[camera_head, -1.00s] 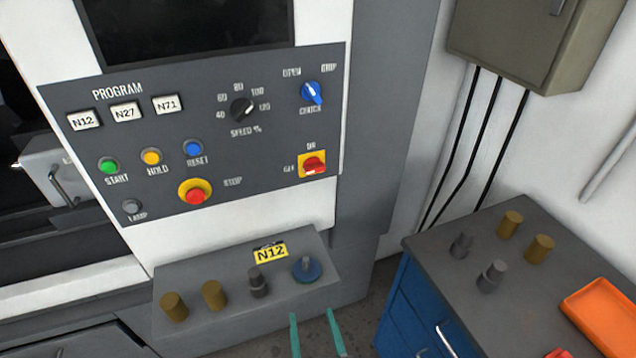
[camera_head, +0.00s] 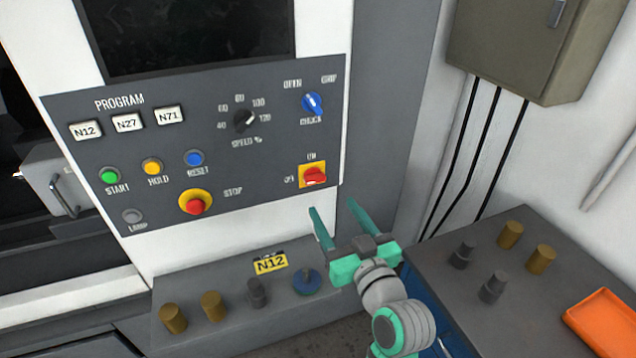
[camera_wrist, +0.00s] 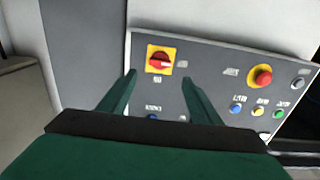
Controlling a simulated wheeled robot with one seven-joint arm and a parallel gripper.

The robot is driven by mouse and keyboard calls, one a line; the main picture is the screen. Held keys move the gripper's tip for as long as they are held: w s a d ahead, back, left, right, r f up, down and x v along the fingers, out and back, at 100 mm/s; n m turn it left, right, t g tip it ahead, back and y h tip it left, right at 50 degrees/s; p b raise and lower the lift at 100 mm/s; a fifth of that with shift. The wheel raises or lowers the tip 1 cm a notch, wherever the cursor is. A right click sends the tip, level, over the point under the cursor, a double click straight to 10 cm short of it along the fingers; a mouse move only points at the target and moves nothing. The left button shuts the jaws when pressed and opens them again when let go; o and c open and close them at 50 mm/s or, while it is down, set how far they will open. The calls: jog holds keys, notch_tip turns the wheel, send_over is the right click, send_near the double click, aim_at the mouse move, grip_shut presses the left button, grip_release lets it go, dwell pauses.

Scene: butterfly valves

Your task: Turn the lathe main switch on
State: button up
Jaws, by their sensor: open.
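The main switch (camera_head: 314,176) is a red rotary knob on a yellow square plate at the lower right of the dark control panel. Its label on top reads ON and the one on its left reads OFF. In the head view the red handle lies roughly sideways, slightly tilted. The wrist view shows the switch (camera_wrist: 160,60) too, beyond the fingertips and between their lines. My gripper (camera_head: 335,213) is open and empty, below and in front of the switch, apart from it. In the wrist view my gripper's two green fingers (camera_wrist: 160,78) stand spread.
The panel also carries a red stop button (camera_head: 195,204), a blue chuck knob (camera_head: 312,103) and a speed dial (camera_head: 243,121). Below is a ledge with an N12 tag (camera_head: 270,263) and several pegs. A cabinet (camera_head: 478,296) with pegs and an orange tray (camera_head: 603,318) stands right.

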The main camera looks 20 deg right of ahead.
aim_at(316, 180)
jog(key=w, duration=1)
jog(key=shift+w+a, duration=0.2)
jog(key=shift+w, duration=0.2)
jog(key=c, duration=1)
